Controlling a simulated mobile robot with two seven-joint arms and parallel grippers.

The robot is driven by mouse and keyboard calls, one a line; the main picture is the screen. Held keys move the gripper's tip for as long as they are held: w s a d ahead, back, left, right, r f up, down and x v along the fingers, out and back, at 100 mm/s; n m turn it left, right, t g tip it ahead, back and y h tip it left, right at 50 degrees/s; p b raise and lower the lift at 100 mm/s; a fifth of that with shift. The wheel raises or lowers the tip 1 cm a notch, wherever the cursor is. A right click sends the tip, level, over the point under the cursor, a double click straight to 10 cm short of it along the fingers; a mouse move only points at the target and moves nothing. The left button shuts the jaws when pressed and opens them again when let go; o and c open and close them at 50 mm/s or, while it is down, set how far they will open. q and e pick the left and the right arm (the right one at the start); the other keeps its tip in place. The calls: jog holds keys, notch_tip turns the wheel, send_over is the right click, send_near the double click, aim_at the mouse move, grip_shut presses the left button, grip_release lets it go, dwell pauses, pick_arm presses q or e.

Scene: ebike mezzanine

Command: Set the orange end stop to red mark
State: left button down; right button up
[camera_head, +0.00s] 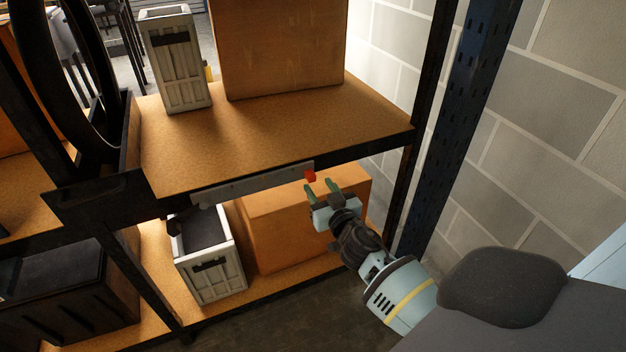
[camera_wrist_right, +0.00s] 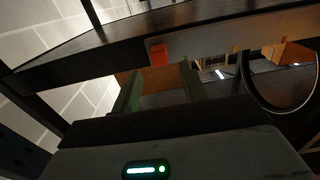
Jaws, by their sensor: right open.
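A small orange-red block (camera_head: 310,176), which looks like the end stop, sits at the right end of a grey rail (camera_head: 250,184) along the front edge of the shelf. My right gripper (camera_head: 322,186) is open and empty, just below and right of the block, fingers pointing at the shelf edge. In the right wrist view the block (camera_wrist_right: 158,54) shows beyond and between the two green fingertips (camera_wrist_right: 160,78), apart from them. My left gripper is not in view.
The wooden shelf (camera_head: 270,133) carries a white crate (camera_head: 178,60) and a large cardboard box (camera_head: 280,45). Below are another crate (camera_head: 212,270) and a cardboard box (camera_head: 285,225). A dark blue upright (camera_head: 452,120) and a block wall (camera_head: 560,110) stand at right.

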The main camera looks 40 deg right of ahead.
aim_at(313, 178)
jog(key=shift+x, duration=2.1)
grip_shut()
